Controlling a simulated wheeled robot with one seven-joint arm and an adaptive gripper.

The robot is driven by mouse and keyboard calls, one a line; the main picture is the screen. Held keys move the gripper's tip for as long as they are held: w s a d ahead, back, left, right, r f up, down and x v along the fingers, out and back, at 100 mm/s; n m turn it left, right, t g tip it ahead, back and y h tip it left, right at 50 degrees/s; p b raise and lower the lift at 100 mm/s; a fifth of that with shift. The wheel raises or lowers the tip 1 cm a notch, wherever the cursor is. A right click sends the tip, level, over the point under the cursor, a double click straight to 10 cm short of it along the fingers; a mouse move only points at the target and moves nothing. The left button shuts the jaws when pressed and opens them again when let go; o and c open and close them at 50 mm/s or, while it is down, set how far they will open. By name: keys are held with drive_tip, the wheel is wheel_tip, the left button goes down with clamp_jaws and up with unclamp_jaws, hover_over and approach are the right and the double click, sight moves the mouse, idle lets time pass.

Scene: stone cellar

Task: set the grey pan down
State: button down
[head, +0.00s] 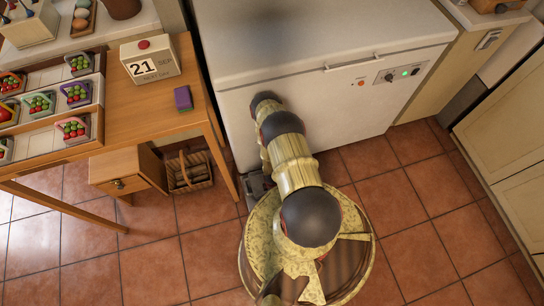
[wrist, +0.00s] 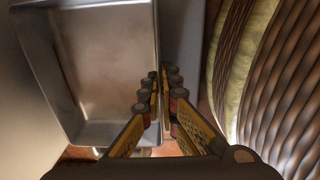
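The grey pan (wrist: 100,60) is a rectangular metal tray with raised walls, filling the upper left of the wrist view. Its inside looks empty. My gripper (wrist: 160,85) has its fingertips close together at the pan's right wall, one on each side of the rim, and appears to pinch it. In the head view my arm reaches down in front of the white freezer; the gripper is mostly hidden, and I cannot make out the pan there.
The white chest freezer (head: 300,110) stands behind my arm. A wooden desk (head: 150,125) at left holds a calendar block (head: 150,62), a purple sponge (head: 183,98) and several small baskets. A wicker basket (head: 190,172) sits beneath. Tiled floor (head: 420,215) is clear at right.

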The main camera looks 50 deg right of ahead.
drive_tip(key=shift+f, duration=0.55)
drive_tip(key=shift+f, duration=0.1)
drive_tip(key=c, duration=2)
unclamp_jaws()
drive_tip(key=shift+c, duration=0.2)
wheel_tip(320, 180, up, 12)
drive_tip(key=p, duration=0.4)
drive_tip(key=shift+p, duration=0.4)
drive_tip(key=shift+s, duration=0.15)
